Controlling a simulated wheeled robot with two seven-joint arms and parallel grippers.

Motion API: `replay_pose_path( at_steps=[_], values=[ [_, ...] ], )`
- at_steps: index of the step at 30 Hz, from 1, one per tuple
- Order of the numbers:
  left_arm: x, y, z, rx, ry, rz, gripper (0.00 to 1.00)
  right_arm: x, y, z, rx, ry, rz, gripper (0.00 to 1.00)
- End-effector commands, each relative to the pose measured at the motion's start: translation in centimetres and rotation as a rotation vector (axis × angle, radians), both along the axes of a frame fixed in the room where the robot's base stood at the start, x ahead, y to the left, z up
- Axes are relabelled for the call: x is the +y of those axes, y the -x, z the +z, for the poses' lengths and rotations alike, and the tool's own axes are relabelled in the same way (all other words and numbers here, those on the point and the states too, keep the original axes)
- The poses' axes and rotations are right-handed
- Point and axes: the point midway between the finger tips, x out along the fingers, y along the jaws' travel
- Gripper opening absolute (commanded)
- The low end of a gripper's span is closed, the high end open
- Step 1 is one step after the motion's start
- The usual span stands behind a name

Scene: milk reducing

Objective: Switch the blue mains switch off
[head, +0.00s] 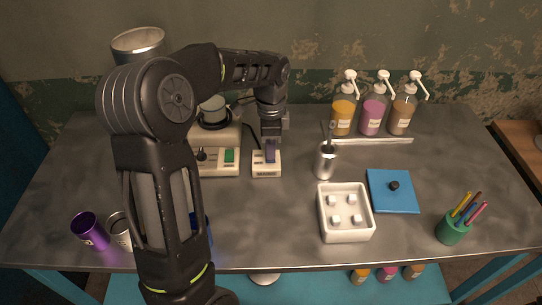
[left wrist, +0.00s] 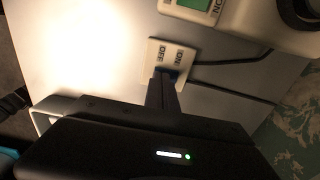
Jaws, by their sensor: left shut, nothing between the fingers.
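The mains switch (head: 266,170) is a small cream box with a blue rocker, standing on the grey table right of the hot plate. In the left wrist view its plate (left wrist: 172,56) shows the labels ON and OFF. My left gripper (head: 271,150) points down right over it, shut and empty, its fingertips at the blue rocker. In the left wrist view the shut fingers (left wrist: 165,85) cover most of the rocker, so its tilt cannot be told. I cannot tell whether the fingertips touch it. My right gripper is not in view.
The hot plate (head: 228,163) with a green display stands just left of the switch. A steel cup (head: 325,162) with utensils stands to the right. A white box (head: 345,232), blue lid (head: 393,208) and pump bottles (head: 373,115) are further right. Dark cables run behind the switch.

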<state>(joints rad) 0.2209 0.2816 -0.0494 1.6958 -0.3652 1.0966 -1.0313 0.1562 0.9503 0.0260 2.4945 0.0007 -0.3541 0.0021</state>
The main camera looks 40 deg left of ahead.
Motion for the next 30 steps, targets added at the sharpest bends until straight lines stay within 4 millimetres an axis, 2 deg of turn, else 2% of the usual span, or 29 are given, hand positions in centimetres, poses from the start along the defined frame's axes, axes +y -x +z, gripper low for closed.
replay_pose_path(
  at_steps=[20, 30],
  values=[
    [0.0, 0.1, -0.8, 0.002, 0.000, 0.000, 0.00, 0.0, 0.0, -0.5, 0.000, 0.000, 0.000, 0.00],
    [0.0, 0.0, 1.8, 0.001, 0.001, 0.000, 0.00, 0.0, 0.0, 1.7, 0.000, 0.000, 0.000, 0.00]
  ],
)
